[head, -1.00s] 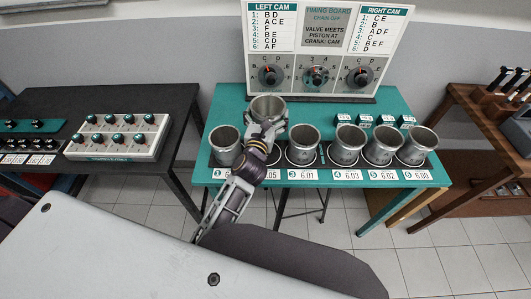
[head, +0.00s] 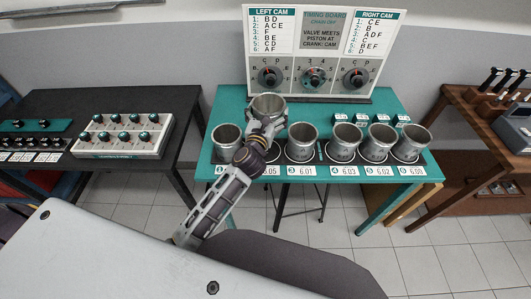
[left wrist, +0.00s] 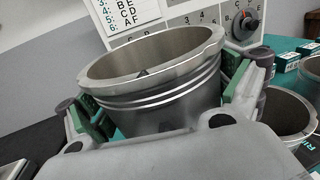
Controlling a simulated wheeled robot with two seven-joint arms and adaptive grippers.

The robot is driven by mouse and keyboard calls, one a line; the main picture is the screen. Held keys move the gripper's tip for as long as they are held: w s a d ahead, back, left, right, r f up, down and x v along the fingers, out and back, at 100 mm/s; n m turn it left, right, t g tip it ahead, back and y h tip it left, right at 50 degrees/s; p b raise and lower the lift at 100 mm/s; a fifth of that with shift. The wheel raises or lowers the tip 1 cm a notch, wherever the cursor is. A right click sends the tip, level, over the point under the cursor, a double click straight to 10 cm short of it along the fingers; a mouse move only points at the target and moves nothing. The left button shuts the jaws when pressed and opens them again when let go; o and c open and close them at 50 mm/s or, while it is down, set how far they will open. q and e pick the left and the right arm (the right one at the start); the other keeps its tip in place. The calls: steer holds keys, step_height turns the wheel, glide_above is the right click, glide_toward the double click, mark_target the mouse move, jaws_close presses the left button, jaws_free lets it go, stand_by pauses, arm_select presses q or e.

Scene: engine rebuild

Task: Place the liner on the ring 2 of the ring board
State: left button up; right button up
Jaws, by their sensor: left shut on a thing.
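My left gripper (head: 266,122) is shut on a grey metal liner (head: 267,104) and holds it upright behind the row of liners. In the left wrist view the same liner (left wrist: 160,85) sits between the green finger pads, its open top rim facing up. The ring board is the row along the teal table's front, with numbered white labels such as 6.01 (head: 300,171). Ring 2 lies behind my left arm; only part of its 6.05 label (head: 271,170) shows. My right gripper is not in view.
Other liners stand on the board: one at the left end (head: 227,142), one beside my arm (head: 301,142), and several to the right (head: 377,142). The timing board (head: 322,48) stands behind. Small teal-topped boxes (head: 360,120) sit at the back right.

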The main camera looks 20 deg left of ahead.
mark_target(269, 110)
arm_select(q)
steer(key=shift+s+a+f, duration=0.1)
steer(key=shift+s+f, duration=0.05)
steer(key=shift+f, duration=0.35)
steer(key=shift+s+f, duration=0.15)
steer(key=shift+f, duration=0.3)
steer(key=shift+s+a+f+n+y, duration=0.25)
steer(key=shift+f+n+y, duration=0.1)
steer(key=shift+y, duration=0.15)
steer(key=shift+w, duration=0.1)
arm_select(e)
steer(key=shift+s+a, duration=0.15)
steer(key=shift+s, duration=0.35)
arm_select(q)
steer(key=shift+w+f, duration=0.1)
steer(key=shift+f, duration=0.35)
step_height(269, 110, down, 6)
steer(key=b, duration=0.2)
steer(key=shift+r+b, duration=0.25)
steer(key=shift+b, duration=0.15)
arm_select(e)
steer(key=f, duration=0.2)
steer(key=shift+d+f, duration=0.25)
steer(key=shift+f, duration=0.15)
